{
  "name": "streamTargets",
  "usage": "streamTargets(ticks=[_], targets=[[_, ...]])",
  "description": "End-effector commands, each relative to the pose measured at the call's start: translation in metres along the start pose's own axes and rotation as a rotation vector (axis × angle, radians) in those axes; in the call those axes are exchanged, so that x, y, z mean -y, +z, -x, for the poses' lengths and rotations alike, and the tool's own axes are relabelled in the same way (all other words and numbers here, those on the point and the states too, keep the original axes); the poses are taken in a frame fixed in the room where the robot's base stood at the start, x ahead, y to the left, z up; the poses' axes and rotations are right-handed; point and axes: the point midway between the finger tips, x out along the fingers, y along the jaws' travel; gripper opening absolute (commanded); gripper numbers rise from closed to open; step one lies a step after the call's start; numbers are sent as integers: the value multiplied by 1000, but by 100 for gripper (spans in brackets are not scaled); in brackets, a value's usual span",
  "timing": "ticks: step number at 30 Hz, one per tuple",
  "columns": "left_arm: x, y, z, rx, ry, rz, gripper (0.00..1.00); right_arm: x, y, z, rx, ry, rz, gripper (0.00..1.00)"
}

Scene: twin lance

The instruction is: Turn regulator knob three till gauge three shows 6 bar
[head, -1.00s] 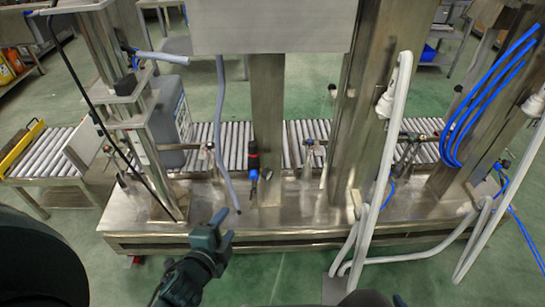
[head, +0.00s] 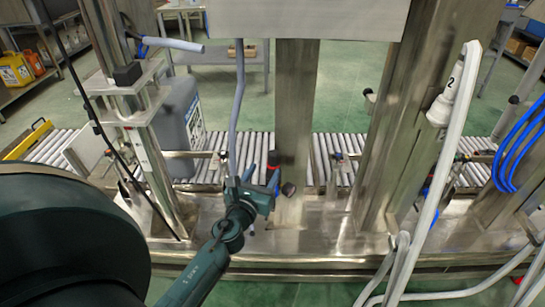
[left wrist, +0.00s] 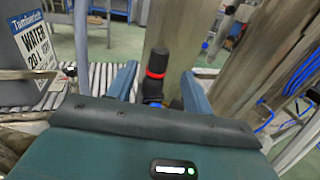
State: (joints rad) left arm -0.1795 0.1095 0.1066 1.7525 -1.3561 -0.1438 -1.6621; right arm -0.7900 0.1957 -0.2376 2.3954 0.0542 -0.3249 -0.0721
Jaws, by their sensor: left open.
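A regulator knob (left wrist: 157,62), black with a red ring, stands upright in the left wrist view, with a blue part under it. No number on it can be read. In the head view its red ring (head: 273,178) shows just beyond my left gripper (head: 261,182), which hides the lower part. My left gripper is open. In the left wrist view its two fingers (left wrist: 159,76) appear on either side of the knob, with gaps; contact cannot be told. A small round dark piece (head: 288,189) beside the knob may be a gauge; no reading shows. My right gripper is out of view.
A steel post (head: 296,110) rises behind the knob. A grey hose (head: 238,110) hangs close to my left gripper. A roller conveyor (head: 335,150) runs behind, with a grey water canister (head: 180,125) at left. White hoses (head: 440,160) hang at right.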

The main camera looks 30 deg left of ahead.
Motion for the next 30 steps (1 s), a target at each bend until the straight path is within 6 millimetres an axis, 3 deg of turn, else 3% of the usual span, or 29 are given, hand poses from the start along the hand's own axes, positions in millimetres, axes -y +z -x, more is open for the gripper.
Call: streamTargets(ticks=[6,12,23,30], targets=[[0,1,-44,2,1,2,51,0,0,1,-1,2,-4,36],[0,-1,-65,-1,0,0,51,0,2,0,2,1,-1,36],[0,-1,-70,-1,0,1,51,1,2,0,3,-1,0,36],[0,-1,-69,-1,0,1,32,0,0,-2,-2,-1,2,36]])
